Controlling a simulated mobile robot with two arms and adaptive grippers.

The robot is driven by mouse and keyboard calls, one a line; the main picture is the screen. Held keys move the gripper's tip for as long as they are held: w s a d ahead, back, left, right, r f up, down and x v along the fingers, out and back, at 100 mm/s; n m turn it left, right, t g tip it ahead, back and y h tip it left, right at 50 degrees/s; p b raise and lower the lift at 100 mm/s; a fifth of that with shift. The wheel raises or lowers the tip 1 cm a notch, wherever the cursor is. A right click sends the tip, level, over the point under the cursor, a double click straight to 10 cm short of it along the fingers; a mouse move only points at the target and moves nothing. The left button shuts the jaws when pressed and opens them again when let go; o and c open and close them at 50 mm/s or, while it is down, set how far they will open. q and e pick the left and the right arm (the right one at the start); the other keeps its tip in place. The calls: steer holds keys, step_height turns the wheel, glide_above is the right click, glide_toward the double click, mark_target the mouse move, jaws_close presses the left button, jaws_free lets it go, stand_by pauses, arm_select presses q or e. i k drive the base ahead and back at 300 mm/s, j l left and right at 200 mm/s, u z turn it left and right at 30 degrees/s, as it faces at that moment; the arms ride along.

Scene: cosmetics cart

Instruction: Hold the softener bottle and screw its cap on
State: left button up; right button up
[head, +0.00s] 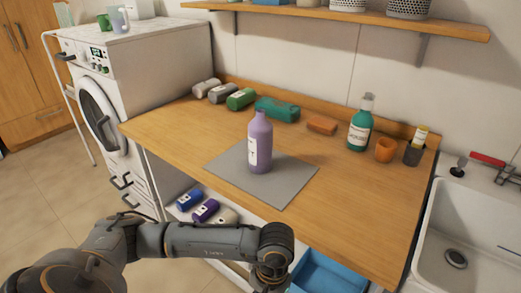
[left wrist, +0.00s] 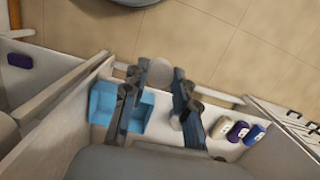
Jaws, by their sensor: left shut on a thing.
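The softener bottle (head: 260,145), purple with a white label, stands upright on the grey mat (head: 220,163) in the head view. Its narrow neck is at the top and no cap shows on it. My left gripper (left wrist: 160,74) is in the left wrist view, its fingertips on either side of a pale round thing (left wrist: 160,72) that looks like the cap. It is shut on this thing, apart from the bottle and above the lower shelf and floor. In the head view my left arm shows, but its fingers do not. My right gripper is in neither view.
Several bottles (head: 241,99) lie along the back of the wooden counter (head: 350,205). A green bottle (head: 361,125), an orange cup (head: 385,149) and a dark holder (head: 414,153) stand at right. A blue bin (left wrist: 108,100) and several lying bottles (left wrist: 238,131) are on the lower shelf.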

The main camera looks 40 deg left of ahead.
mark_target(259, 129)
steer(key=j+z, duration=0.15)
steer(key=j, duration=0.45)
steer(key=j+z, duration=0.1)
steer(key=j, duration=0.45)
steer(key=k+j+z, duration=0.15)
steer(key=j, duration=0.45)
steer(key=j+z, duration=0.15)
steer(key=j, duration=0.4)
steer(key=k+j+z, duration=0.1)
steer(key=j, duration=0.45)
